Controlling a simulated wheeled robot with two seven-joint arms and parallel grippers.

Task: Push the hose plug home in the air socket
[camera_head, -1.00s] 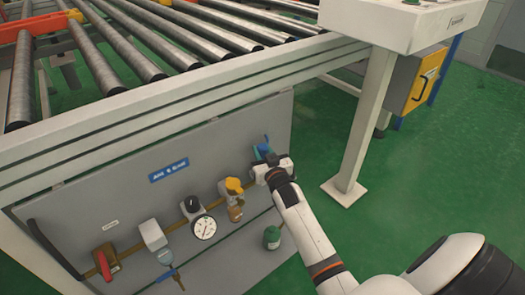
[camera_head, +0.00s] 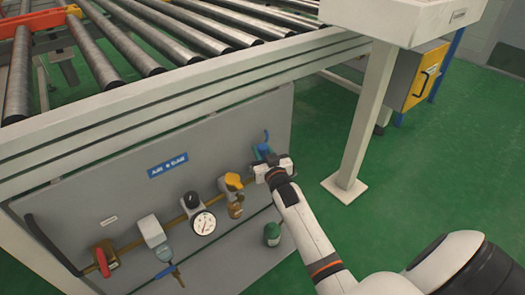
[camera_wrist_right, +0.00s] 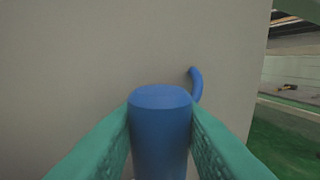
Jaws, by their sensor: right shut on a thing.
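My right gripper (camera_head: 264,153) is in front of the right part of the grey panel, shut on a blue cylinder (camera_wrist_right: 160,135), which I take for the hose plug. In the right wrist view the cylinder stands between two green finger pads, its flat end facing up in the picture. A curved blue piece (camera_wrist_right: 196,85) shows behind it against the panel; whether they join is hidden. A brass fitting (camera_head: 236,209) under the yellow valve (camera_head: 232,181) may be the air socket; I cannot tell for sure. The plug is apart from it. My left gripper is out of view.
The grey panel (camera_head: 110,185) carries a red valve (camera_head: 103,262), a pale unit (camera_head: 152,231), a gauge (camera_head: 203,222) and a green cylinder (camera_head: 272,234). A roller conveyor (camera_head: 150,55) is above. A white leg (camera_head: 365,125) stands right of the panel.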

